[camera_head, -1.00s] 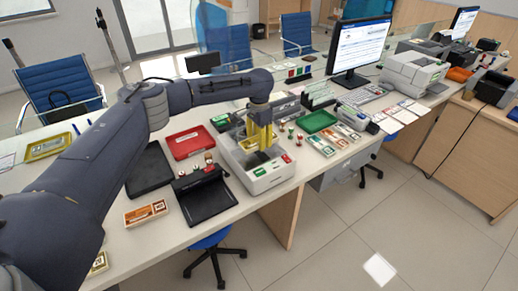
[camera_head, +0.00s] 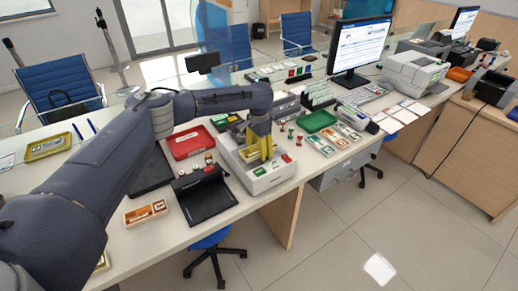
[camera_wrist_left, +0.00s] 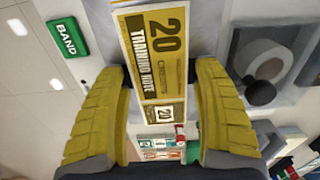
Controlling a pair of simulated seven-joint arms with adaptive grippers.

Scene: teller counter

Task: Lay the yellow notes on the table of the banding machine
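The banding machine (camera_head: 262,181) is a light grey box on the counter, with a green and a red key on its front. The yellow notes (camera_head: 254,153) lie flat at its table, under my left gripper (camera_head: 261,141). In the left wrist view the yellow notes (camera_wrist_left: 158,52), printed with a large 20, run between the two yellow fingers of my left gripper (camera_wrist_left: 157,68). The machine's green BAND key (camera_wrist_left: 67,37) shows at upper left there. My right gripper is not in view.
A black device (camera_head: 207,198) and a red tray (camera_head: 190,142) stand left of the machine. An orange-brown bundle in a holder (camera_head: 146,212) lies near the front edge. Stamps, a green tray (camera_head: 318,121) and more note bundles (camera_head: 333,138) are to the right.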

